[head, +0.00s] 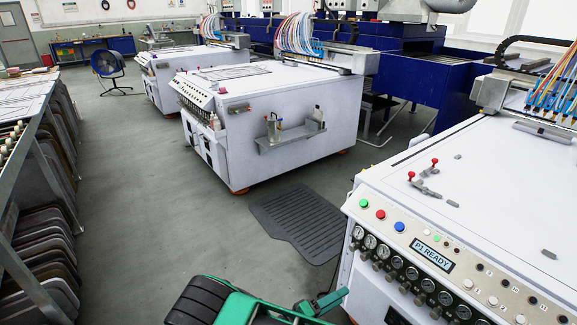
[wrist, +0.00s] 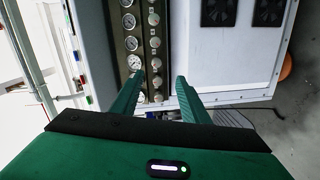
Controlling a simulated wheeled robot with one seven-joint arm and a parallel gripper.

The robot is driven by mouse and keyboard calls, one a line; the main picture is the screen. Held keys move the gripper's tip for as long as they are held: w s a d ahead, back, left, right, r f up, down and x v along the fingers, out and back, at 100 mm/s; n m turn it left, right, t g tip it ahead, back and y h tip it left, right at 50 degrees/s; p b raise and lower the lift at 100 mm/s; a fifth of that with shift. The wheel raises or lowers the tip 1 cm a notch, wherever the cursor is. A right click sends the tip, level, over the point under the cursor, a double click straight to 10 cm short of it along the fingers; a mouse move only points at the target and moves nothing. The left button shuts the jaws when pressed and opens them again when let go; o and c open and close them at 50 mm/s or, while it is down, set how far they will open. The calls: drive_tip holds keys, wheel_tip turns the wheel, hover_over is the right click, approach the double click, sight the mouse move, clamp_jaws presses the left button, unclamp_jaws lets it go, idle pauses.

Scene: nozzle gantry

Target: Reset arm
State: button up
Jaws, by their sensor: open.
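My gripper (wrist: 160,77) is open in the wrist view. Its two green fingers stand apart with nothing between them. Behind the fingers is the front of a white machine with a column of pressure gauges (wrist: 129,22) and knobs. Whether a finger touches the panel cannot be told. In the head view my green arm (head: 252,309) is low at the bottom centre, in front of the near machine (head: 480,190) and left of its gauge row. The near machine's display (head: 432,254) reads "P1 READY".
Green (head: 364,203), red (head: 381,214) and blue (head: 399,226) buttons sit on the near machine's panel. Red-knobbed levers (head: 424,180) stand on its top. A dark floor mat (head: 300,222) lies ahead. A rack of screens (head: 45,235) is at left. The aisle floor (head: 140,190) is clear.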

drive_tip(key=w+d+r+m+g+y, duration=0.15)
drive_tip(key=d+r+g+y, duration=0.25)
drive_tip(key=r, duration=0.6)
drive_tip(key=d+r+m+g+y, duration=0.3)
drive_tip(key=d+r+g+y, duration=0.15)
drive_tip(key=r, duration=0.55)
drive_tip(key=s+d+r+t+y, duration=0.25)
drive_tip(key=s+r, duration=0.25)
drive_tip(key=r, duration=0.4)
drive_tip(key=s+d+r+t+y, duration=0.1)
drive_tip(key=s+d+r+y, duration=0.3)
drive_tip(key=r, duration=0.6)
drive_tip(key=s+d+f+m+g, duration=0.1)
drive_tip(key=s+d+m+g, duration=0.1)
drive_tip(key=s+d, duration=0.3)
drive_tip(key=s+d+m+g, duration=0.2)
drive_tip(key=s+d+m, duration=0.2)
drive_tip(key=s, duration=0.9)
drive_tip(key=shift+s+d+f, duration=0.2)
drive_tip(key=shift+d+f, duration=0.15)
drive_tip(key=shift+d, duration=0.45)
